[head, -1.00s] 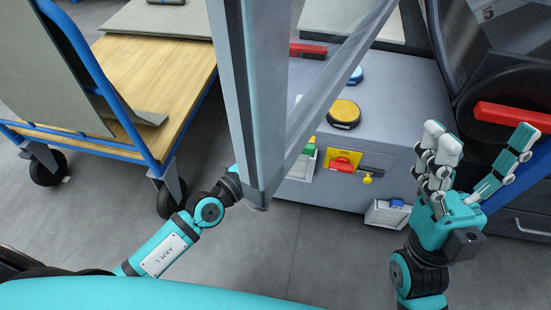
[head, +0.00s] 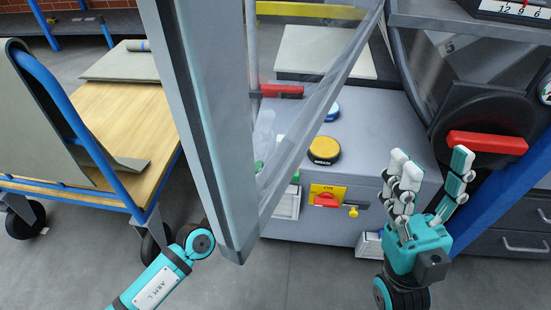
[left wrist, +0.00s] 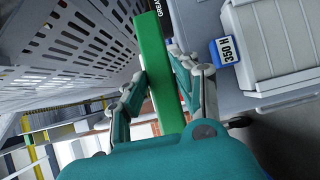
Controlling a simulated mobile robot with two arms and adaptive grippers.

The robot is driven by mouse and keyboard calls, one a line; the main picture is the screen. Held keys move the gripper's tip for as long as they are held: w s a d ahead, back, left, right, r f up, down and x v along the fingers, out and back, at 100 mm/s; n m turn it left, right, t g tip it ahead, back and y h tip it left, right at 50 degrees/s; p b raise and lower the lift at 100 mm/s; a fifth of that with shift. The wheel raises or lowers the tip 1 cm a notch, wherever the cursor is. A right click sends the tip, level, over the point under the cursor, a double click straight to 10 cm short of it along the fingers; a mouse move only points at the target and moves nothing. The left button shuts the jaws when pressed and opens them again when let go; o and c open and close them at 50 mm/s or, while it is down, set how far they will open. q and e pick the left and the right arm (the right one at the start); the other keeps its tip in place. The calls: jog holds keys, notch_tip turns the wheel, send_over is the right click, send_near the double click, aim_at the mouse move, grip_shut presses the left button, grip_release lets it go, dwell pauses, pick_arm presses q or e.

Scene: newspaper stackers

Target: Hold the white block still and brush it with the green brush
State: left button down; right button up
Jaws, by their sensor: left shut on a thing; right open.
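In the left wrist view, my left gripper (left wrist: 160,88) is shut on a long green bar (left wrist: 158,60), with its fingers on both sides. In the head view, the left gripper is hidden behind the framed panel. My right gripper (head: 430,178) is open and empty, fingers up, in front of the grey machine's right side. No clear white block shows. A flat off-white slab (head: 362,66) lies on the machine top; I cannot tell whether it is the block.
A framed clear panel (head: 205,130) crosses in front of my left arm. The grey machine (head: 385,125) carries a yellow button (head: 324,150) and red handles. A blue-framed wooden cart (head: 120,115) stands at left. A perforated grey panel (left wrist: 60,45) is close to the left gripper.

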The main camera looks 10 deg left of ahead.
jog(key=w+a+f+m+t+y, duration=0.1)
jog(key=a+m+t+y, duration=0.2)
jog(key=a+m+t, duration=0.6)
jog(key=w+a+f+m+t+y, duration=0.15)
jog(key=a+m+t+y, duration=0.25)
jog(key=m+t, duration=0.95)
jog(key=w+a+f+m+t+y, duration=0.1)
jog(key=a+m+t+y, duration=0.35)
jog(key=m+t, duration=0.75)
jog(key=w+a+f+n+h, duration=0.5)
jog(key=a+f+n+h, duration=0.1)
jog(key=a+f+h, duration=0.5)
jog(key=w+d+f+n+t+h, duration=0.1)
jog(key=w+d+f+t+h, duration=0.2)
jog(key=w, duration=0.4)
jog(key=w+f+n+t+h, duration=0.1)
jog(key=w+f+t+h, duration=0.15)
jog(key=w+h, duration=0.3)
jog(key=w+d+r+t+h, duration=0.3)
jog(key=w+d+h, duration=0.2)
jog(key=w+d, duration=0.65)
jog(key=a+f, duration=0.1)
jog(key=f, duration=0.2)
jog(key=a+f, duration=0.1)
jog(key=f, duration=0.2)
jog(key=a+f, duration=0.1)
jog(key=f, duration=0.2)
jog(key=shift+a+f, duration=0.1)
jog(key=shift+f, duration=0.15)
jog(key=shift+c, duration=0.4)
